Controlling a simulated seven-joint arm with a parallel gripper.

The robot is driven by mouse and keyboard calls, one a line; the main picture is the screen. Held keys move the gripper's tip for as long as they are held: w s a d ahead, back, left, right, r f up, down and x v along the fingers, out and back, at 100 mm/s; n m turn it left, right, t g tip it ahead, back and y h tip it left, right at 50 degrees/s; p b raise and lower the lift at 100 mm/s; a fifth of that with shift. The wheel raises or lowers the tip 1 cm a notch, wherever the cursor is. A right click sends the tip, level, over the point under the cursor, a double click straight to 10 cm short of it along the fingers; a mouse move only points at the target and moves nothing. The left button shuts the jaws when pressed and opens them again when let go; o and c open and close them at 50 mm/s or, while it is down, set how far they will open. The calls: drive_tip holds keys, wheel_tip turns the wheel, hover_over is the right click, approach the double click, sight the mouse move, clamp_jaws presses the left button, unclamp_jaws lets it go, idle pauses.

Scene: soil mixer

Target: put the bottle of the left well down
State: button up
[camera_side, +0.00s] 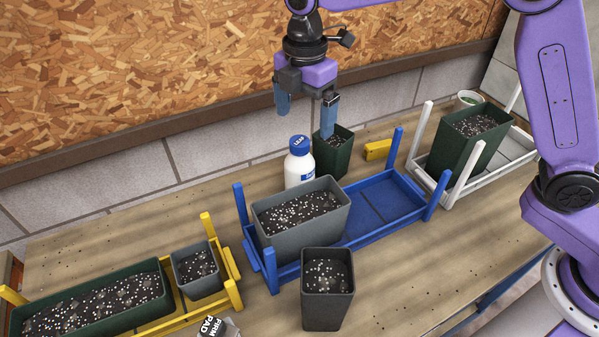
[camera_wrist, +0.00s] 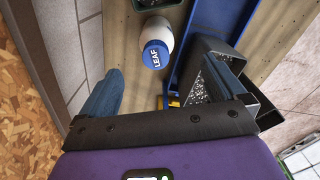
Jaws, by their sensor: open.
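The white bottle (camera_side: 299,165) with a blue cap stands upright behind the blue tray. A grey pot hides its lower part in the side view. In the wrist view the bottle (camera_wrist: 155,45) shows from above, its cap marked LEAF, on the wood beside the blue tray. My gripper (camera_side: 306,116) is open and empty, above the bottle and apart from it. In the wrist view my gripper (camera_wrist: 160,85) has its fingers wide apart, with the cap just beyond the gap. I cannot tell which place is the left well.
The blue tray (camera_side: 384,207) holds the grey pot (camera_side: 321,219) at its left; its right part is empty. A small green pot (camera_side: 337,159) stands close right of the bottle. Another grey pot (camera_side: 327,292) stands in front. A yellow rack (camera_side: 160,327) is left, a white one (camera_side: 492,175) right.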

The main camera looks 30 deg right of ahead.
sight(304, 141)
wheel_tip(304, 141, down, 5)
drive_tip(key=shift+r, duration=0.1)
drive_tip(key=shift+w+a+f, duration=0.15)
drive_tip(key=shift+a+f, duration=0.05)
drive_tip(key=shift+f, duration=1.1)
drive_tip(key=shift+w+a+f, duration=0.1)
drive_tip(key=shift+a+f, duration=0.1)
drive_tip(key=shift+f, duration=1.1)
drive_tip(key=c, duration=1.7)
drive_tip(key=shift+r, duration=0.1)
clamp_jaws()
